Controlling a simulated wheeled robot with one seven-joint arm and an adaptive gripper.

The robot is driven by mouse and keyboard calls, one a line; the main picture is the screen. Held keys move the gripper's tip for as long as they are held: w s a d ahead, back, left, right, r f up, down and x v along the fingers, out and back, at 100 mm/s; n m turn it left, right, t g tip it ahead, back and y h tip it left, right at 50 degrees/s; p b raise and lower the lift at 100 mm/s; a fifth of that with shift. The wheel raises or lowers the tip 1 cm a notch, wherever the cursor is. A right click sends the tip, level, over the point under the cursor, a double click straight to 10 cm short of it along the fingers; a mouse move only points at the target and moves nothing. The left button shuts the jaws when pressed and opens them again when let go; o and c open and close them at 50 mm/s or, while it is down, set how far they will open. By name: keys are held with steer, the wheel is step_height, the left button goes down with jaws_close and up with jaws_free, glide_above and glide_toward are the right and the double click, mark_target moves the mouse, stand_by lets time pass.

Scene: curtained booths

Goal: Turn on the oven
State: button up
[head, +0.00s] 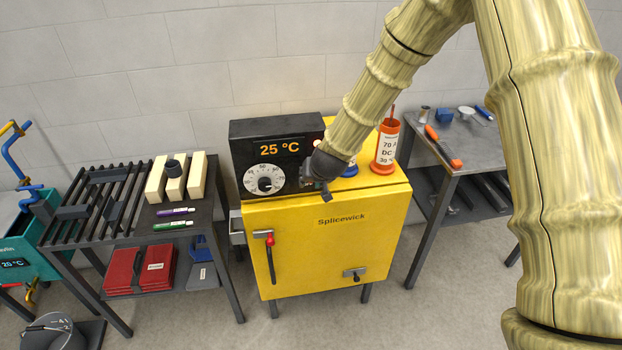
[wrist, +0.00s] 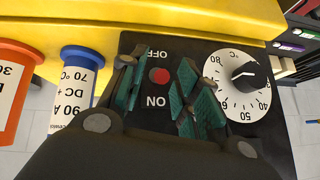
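The yellow oven (head: 330,245) stands in the middle of the head view. On top is its black control box (head: 250,133), with a display reading 25 °C and a white temperature dial (head: 265,180). My gripper (head: 322,190) is at the front of this box, right of the dial, and hides the switch there. In the wrist view the red power switch (wrist: 159,76) sits between the printed words OFF and ON. My gripper (wrist: 156,92) is open, its teal-padded fingers on either side of the switch. Whether they touch the panel cannot be told. The dial also shows at right (wrist: 236,84).
An orange-and-white canister (head: 386,147) stands on the oven, right of my gripper, with a blue-capped one (wrist: 80,75) nearer. The oven door has a red-topped handle (head: 271,255). A slatted table (head: 100,195) stands left, and a grey table (head: 462,150) right.

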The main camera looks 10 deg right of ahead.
steer(key=v, duration=1.2)
stand_by(0.3)
steer(key=shift+f, duration=0.1)
steer(key=s+d+f+g+b, duration=0.1)
steer(key=s+d+f, duration=0.1)
steer(key=s+f, duration=0.55)
steer(key=s+d+f+g+h+b, duration=0.15)
steer(key=s+f, duration=0.25)
steer(key=f, duration=0.7)
steer(key=s+d+f+g+y+b, duration=0.1)
steer(key=s+f, duration=0.5)
steer(key=f, duration=0.3)
steer(key=s+d+f+g+b, duration=0.1)
steer(key=s+f, duration=0.4)
steer(key=s, duration=0.3)
steer(key=s+d+f+g+b, duration=0.1)
steer(key=s+f+g, duration=0.1)
steer(key=s+f, duration=0.3)
steer(key=s+d+f+n+g+b, duration=0.1)
steer(key=s+f, duration=0.5)
steer(key=s, duration=0.6)
steer(key=shift+d, duration=0.25)
steer(key=shift+s+h, duration=0.1)
steer(key=shift+h, duration=0.15)
